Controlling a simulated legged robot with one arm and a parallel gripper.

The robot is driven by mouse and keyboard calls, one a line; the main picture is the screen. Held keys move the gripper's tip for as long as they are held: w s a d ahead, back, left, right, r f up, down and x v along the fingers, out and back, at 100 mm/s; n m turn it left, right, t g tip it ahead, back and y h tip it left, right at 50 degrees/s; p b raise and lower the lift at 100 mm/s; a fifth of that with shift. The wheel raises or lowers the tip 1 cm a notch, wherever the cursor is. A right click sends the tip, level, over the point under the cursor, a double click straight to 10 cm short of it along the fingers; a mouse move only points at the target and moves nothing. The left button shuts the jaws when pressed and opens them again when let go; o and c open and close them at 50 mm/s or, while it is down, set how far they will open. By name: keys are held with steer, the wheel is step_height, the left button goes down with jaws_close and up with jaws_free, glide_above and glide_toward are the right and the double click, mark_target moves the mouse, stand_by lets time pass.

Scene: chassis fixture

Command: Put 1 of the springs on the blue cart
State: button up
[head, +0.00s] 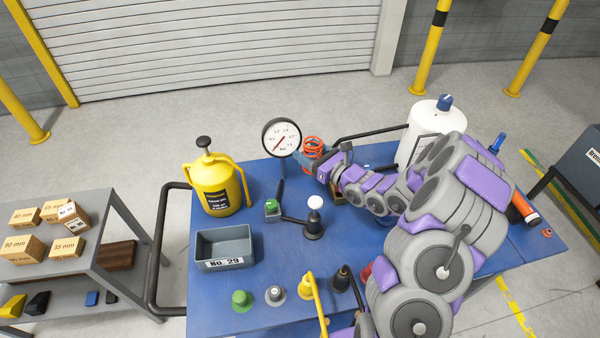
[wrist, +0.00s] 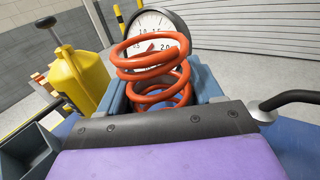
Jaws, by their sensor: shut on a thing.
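An orange coil spring (head: 313,143) stands out of my gripper (head: 316,158) near the far edge of the blue cart (head: 265,185). In the wrist view the spring (wrist: 150,66) rises upright between the blue-grey fingers of my gripper (wrist: 163,90), which is shut on it. The fingers hide the spring's lower end, and I cannot tell whether it touches the cart top. No second spring is clear to see.
A pressure gauge (head: 281,137) stands just left of the spring. The yellow pump can (head: 214,187), grey bin (head: 224,247), white canister (head: 421,130) and several knobs stand on the cart. A grey shelf (head: 95,258) with boxes is at left. Bare blue surface shows left of the gauge.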

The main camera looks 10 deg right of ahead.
step_height(320, 180, down, 4)
steer(key=s+n+g+y, duration=0.1)
steer(key=y, duration=0.1)
steer(key=n+g+b, duration=0.1)
steer(key=b, duration=0.1)
glide_above(301, 201)
steer(key=shift+y, duration=0.4)
steer(key=f, duration=0.7)
steer(key=shift+d, duration=0.25)
steer(key=shift+a+f+b, duration=0.4)
steer(key=shift+a+f, duration=0.25)
steer(key=shift+f, duration=0.2)
steer(key=shift+d, duration=0.5)
steer(key=shift+f, duration=0.1)
steer(key=shift+a, duration=0.1)
steer(key=shift+a+f, duration=0.25)
steer(key=shift+d+f, duration=0.2)
steer(key=shift+f, duration=0.05)
